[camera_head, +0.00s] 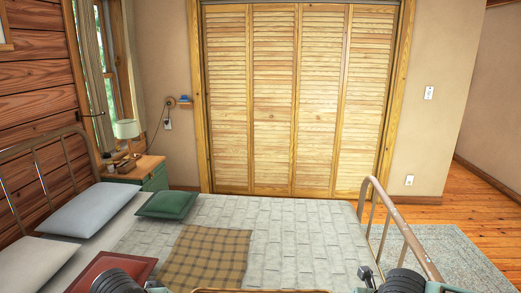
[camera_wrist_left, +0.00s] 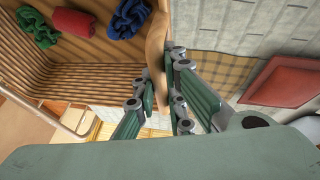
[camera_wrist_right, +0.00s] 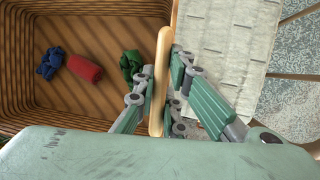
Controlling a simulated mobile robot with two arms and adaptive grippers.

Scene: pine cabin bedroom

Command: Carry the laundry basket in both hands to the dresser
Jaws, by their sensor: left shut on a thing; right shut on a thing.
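The laundry basket is brown and slatted; only a strip of its pale rim (camera_head: 262,291) shows at the bottom of the head view. In the left wrist view, my left gripper (camera_wrist_left: 160,80) has its fingers on both sides of the basket's rim (camera_wrist_left: 157,35) and is shut on it. In the right wrist view, my right gripper (camera_wrist_right: 161,85) is likewise shut on the opposite side's rim (camera_wrist_right: 161,60). Rolled green (camera_wrist_right: 131,65), red (camera_wrist_right: 85,67) and blue (camera_wrist_right: 49,63) cloths lie inside. I cannot make out a dresser.
A bed with a grey quilt (camera_head: 290,230), plaid throw (camera_head: 208,258) and metal footboard (camera_head: 408,235) lies just ahead. A green nightstand (camera_head: 157,178) with a lamp (camera_head: 127,130) stands beyond. Louvred closet doors (camera_head: 300,95) are behind. Open floor (camera_head: 480,205) and a rug (camera_head: 450,255) are right.

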